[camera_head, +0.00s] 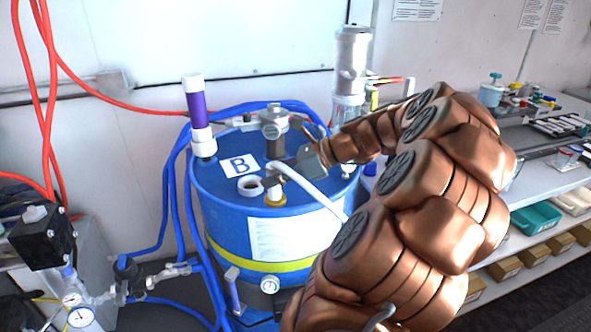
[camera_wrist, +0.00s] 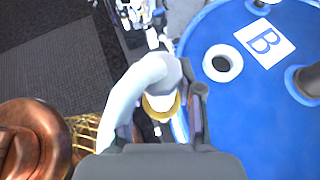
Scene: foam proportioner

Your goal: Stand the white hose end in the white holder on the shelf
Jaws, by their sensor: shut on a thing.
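The white hose end (camera_head: 284,169) is a bent white pipe with a brass-coloured ring (camera_head: 275,195) below it, seen over the front top of the blue drum. In the wrist view the white elbow (camera_wrist: 150,82) and its ring (camera_wrist: 160,107) sit between the fingers. My gripper (camera_head: 290,165) is shut on the hose end; its fingers also show in the wrist view (camera_wrist: 160,118). The white hose runs down to the right behind my arm. I cannot tell whether the ring touches the drum. A small white piece (camera_head: 568,156) on the right shelf may be the holder; it is too small to be sure.
The blue drum (camera_head: 225,215) carries a B label, a white-rimmed opening (camera_head: 250,186) and upright fittings. A purple-and-white tube (camera_head: 195,110) stands at its back left. The right shelf (camera_head: 560,180) holds several small items. Gauges and hoses crowd the lower left.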

